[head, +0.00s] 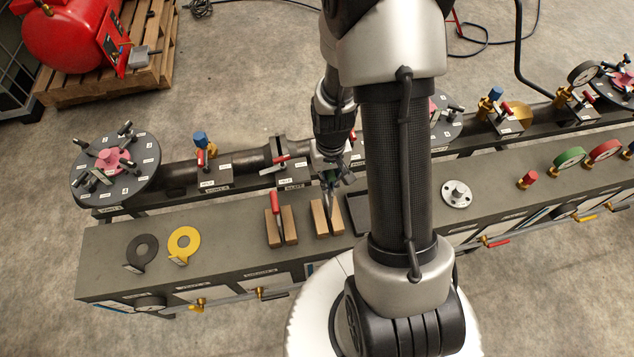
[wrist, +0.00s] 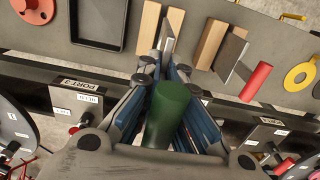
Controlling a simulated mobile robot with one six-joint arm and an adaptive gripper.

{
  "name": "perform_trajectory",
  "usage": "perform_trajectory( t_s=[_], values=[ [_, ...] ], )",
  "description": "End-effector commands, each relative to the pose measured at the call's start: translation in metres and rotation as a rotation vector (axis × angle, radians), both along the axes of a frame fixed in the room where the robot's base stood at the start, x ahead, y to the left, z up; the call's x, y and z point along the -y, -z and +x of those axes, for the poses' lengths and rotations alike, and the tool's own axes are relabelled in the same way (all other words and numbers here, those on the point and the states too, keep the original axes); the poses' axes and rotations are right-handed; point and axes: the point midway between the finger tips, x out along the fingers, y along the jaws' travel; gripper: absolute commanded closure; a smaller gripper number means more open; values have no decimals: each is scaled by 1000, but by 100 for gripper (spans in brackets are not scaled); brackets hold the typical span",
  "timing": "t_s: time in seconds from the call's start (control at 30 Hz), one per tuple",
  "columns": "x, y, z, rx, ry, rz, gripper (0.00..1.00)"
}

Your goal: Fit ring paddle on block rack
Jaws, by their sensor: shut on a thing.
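My gripper (wrist: 168,92) is shut on the green handle (wrist: 168,112) of a paddle. The paddle's thin grey plate (wrist: 168,36) points down from the fingers toward the block rack (head: 320,217), a pair of wooden blocks on the bench. The plate lines up with the gap between the blocks. I cannot tell how deep it sits, or see its ring shape. In the head view my gripper (head: 331,180) is just above this rack. The second block rack (head: 290,224), to its left, holds an upright red-handled paddle (head: 275,203).
A dark tray (wrist: 97,45) lies beside the rack. The pipe line (head: 245,162) with valves runs behind the bench. A metal flange (head: 457,192) sits farther right.

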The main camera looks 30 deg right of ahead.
Motion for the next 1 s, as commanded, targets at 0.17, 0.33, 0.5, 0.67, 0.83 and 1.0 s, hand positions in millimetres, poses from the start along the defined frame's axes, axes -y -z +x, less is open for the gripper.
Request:
perform_trajectory(
  t_s=[0.17, 0.33, 0.5, 0.67, 0.83, 1.0],
  values=[
    [2, 6, -1, -1, 5, 0, 100],
    [2, 22, 0, 0, 4, 0, 100],
    [2, 43, 0, 1, 4, 0, 100],
    [2, 55, 0, 1, 4, 0, 100],
    [2, 57, 0, 2, 4, -1, 100],
    [2, 56, 0, 2, 4, -1, 100]
  ],
)
